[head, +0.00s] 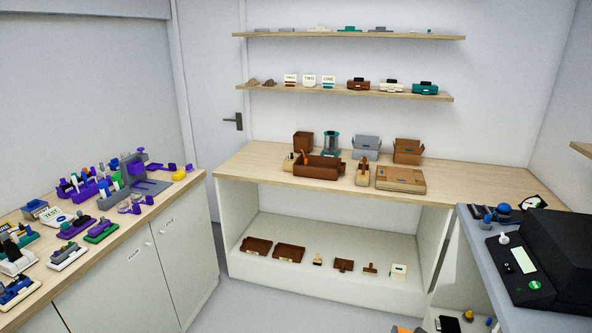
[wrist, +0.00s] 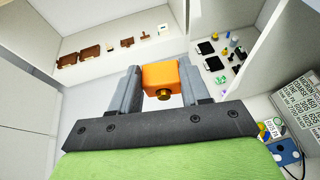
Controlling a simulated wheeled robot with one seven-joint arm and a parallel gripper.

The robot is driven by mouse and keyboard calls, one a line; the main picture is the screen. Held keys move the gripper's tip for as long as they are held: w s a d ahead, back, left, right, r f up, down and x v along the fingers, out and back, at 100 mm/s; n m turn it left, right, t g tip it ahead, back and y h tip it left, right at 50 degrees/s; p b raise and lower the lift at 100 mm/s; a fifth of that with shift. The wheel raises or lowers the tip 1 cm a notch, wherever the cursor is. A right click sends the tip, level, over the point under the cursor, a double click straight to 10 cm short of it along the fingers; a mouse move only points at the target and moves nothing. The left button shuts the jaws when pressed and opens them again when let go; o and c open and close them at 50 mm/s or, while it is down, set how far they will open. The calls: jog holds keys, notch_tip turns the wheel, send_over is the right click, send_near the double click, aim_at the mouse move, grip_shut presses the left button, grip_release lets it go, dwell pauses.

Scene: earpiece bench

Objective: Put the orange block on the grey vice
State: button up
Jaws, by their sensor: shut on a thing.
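The orange block (wrist: 160,75) is between the two grey fingers of my gripper (wrist: 159,80) in the wrist view. The gripper is shut on it, and a round brass-coloured piece shows on the block's near side. In the head view, a small orange patch (head: 403,329) at the bottom edge may be the block, but it is mostly cut off. I cannot surely pick out the grey vice. A grey and purple fixture (head: 112,184) on the left bench may be it, far from the bottom-edge patch.
The left bench (head: 150,228) is crowded with small coloured parts. The back bench (head: 460,188) holds brown boxes and a grey box (head: 367,147), with bare wood at its right. A black machine (head: 545,250) stands on the right counter. Floor is free between the benches.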

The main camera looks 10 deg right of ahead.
jog(key=w+a+n+t+y, duration=0.2)
jog(key=a+n+y, duration=0.4)
jog(key=a, duration=1.2)
jog(key=shift+a+f+y, duration=0.35)
jog(key=shift+f+y, duration=0.1)
jog(key=shift+y, duration=0.15)
